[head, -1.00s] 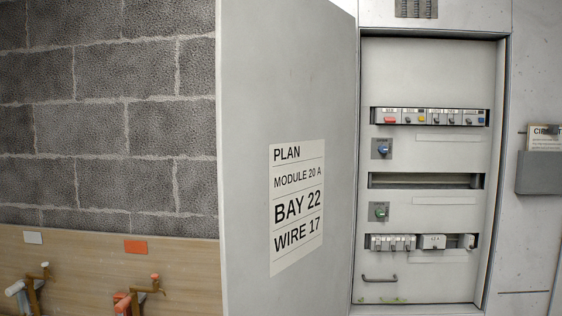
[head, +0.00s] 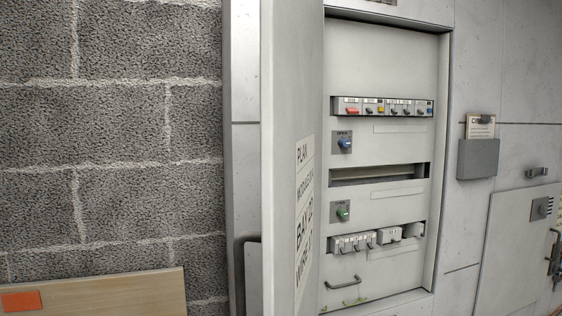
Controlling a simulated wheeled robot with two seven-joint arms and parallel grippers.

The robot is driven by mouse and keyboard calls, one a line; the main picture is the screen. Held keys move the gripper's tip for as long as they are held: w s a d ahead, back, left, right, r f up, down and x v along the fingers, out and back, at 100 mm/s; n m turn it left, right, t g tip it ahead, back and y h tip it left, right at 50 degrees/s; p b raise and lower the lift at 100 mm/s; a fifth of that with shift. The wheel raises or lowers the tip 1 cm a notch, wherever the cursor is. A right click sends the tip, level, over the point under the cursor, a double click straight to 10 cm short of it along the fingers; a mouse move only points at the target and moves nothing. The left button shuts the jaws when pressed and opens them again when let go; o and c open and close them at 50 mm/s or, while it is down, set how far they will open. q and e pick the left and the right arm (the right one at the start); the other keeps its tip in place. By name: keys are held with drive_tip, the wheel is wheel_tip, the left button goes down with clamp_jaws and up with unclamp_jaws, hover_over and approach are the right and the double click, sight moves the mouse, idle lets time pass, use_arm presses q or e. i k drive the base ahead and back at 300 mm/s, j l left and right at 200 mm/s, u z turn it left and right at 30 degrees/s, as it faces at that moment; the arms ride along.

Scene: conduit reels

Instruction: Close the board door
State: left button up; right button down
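The board door (head: 290,110) stands wide open on the left side of the board, seen nearly edge-on, with a printed label (head: 303,215) reading PLAN, MODULE and BAY on its face. The open board (head: 385,60) shows a top row of breakers (head: 382,107), an empty slot (head: 378,174), a lower row of modules (head: 375,238), a blue knob (head: 345,143) and a green knob (head: 342,212). A dark handle (head: 343,282) sits low on the panel. Neither gripper is in view.
A grey block wall (head: 120,150) fills the left, with a wooden board (head: 100,295) bearing an orange plate below. A grey holder (head: 478,158) with a card is on the right. Another panel (head: 505,240) with a dark latch stands lower right.

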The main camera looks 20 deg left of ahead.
sight(290, 32)
drive_tip(key=i+j+z, duration=0.1)
drive_tip(key=j, duration=0.25)
drive_tip(key=i+j+z, duration=0.1)
drive_tip(key=i+j, duration=0.15)
drive_tip(key=i+j+z, duration=0.1)
drive_tip(key=j, duration=0.4)
drive_tip(key=k+j+z, duration=0.25)
drive_tip(key=k+j, duration=0.15)
drive_tip(key=k+j+z, duration=0.55)
drive_tip(key=j, duration=0.25)
drive_tip(key=k+j+z, duration=0.25)
drive_tip(key=j, duration=0.2)
